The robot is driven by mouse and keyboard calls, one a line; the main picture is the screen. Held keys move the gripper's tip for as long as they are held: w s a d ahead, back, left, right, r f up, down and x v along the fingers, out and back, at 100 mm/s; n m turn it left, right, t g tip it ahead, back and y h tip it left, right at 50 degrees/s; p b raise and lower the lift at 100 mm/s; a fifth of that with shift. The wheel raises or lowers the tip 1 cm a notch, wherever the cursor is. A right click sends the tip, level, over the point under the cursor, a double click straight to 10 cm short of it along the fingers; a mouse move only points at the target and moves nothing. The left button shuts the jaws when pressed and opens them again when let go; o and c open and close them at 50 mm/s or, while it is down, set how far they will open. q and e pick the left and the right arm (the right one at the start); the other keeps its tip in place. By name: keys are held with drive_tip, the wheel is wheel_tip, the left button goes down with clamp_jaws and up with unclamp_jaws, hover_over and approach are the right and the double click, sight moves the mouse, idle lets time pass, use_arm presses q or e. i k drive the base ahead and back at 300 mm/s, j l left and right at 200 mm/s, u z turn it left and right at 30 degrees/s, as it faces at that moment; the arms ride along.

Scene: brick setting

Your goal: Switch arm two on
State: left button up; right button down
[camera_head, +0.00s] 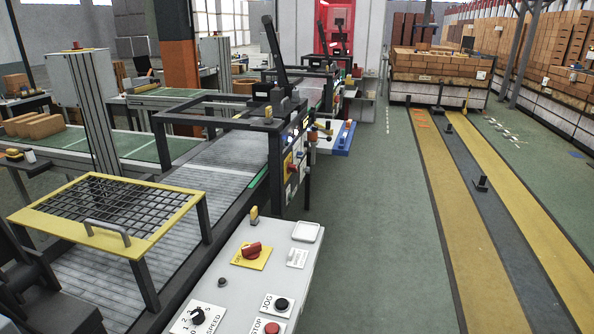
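A light grey control panel (232,290) stands in front at the lower middle. On it are a red rotary switch (251,250) on a yellow plate, a black knob (197,316) marked SPEED, a black button (282,304) marked JOG and a red button (272,328) marked STOP. A second panel with a yellow plate and red knob (290,168) is on the side of the dark conveyor frame. A black upright arm (274,50) rises from that frame, with another (338,30) behind. I see no label reading arm two. No gripper fingers are in view.
A yellow-framed mesh guard (110,208) covers the conveyor (225,160) at left. A dark shape (40,295) fills the lower left corner; I cannot tell what it is. The green floor (385,230) right of the panel is clear. Stacked bricks (440,64) stand far back.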

sight(291, 168)
drive_tip(key=i+l+u, duration=0.1)
drive_tip(key=i+l, duration=0.15)
drive_tip(key=i+l+u, duration=0.15)
drive_tip(key=l, duration=0.25)
drive_tip(key=i+l+u, duration=0.1)
drive_tip(key=i+l, duration=0.15)
drive_tip(key=l, duration=0.15)
drive_tip(key=i+l+u, duration=0.1)
drive_tip(key=l, duration=0.25)
drive_tip(key=i+l+u, duration=0.15)
drive_tip(key=l, duration=0.25)
drive_tip(key=i+l+u, duration=0.1)
drive_tip(key=i+l, duration=0.15)
drive_tip(key=l, duration=0.2)
